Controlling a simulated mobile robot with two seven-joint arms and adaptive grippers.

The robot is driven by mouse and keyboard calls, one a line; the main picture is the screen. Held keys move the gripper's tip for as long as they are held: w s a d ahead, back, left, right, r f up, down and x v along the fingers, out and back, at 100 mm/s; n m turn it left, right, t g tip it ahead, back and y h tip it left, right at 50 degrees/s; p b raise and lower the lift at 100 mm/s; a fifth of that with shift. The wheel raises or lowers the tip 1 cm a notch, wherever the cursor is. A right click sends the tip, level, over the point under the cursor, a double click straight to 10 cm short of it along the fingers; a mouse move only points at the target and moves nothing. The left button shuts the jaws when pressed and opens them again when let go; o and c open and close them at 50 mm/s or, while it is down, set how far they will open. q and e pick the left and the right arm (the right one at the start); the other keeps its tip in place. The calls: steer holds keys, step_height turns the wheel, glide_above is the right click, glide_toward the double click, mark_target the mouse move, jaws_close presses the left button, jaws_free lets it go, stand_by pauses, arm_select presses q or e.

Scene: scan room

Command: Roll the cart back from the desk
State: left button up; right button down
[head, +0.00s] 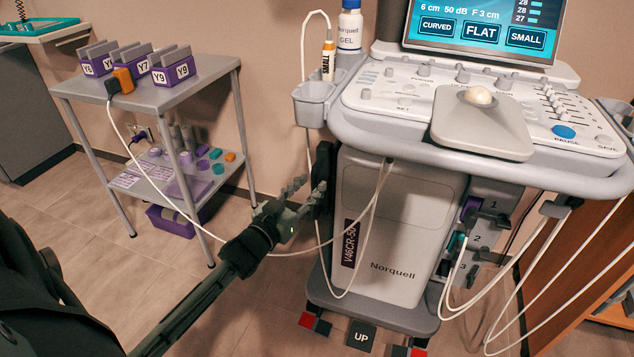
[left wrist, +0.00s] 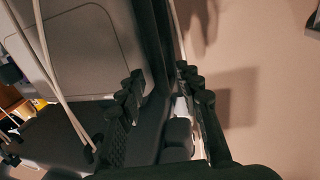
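The Norquell ultrasound cart (head: 392,215) stands upright at centre right, with its control panel and screen on top; its grey side also shows in the left wrist view (left wrist: 85,50). A dark upright handle (head: 322,175) is on its left side. My left gripper (head: 305,196) is at this handle, fingers spread. In the left wrist view the dark bar (left wrist: 158,50) runs between the fingers of the gripper (left wrist: 160,85), with a light gap beside the right finger. A firm hold does not show. My right gripper is not in view. Which surface is the desk is unclear.
A grey metal trolley (head: 180,97) with purple Y-labelled holders stands at left. A white cable (head: 175,205) hangs from it towards the cart, near my left arm. More cables loop at the cart's right, beside a brown wooden panel (head: 575,275). Floor (head: 110,240) is open at left.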

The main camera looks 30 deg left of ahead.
arm_select(q)
steer(key=shift+w, duration=1.35)
jaws_close()
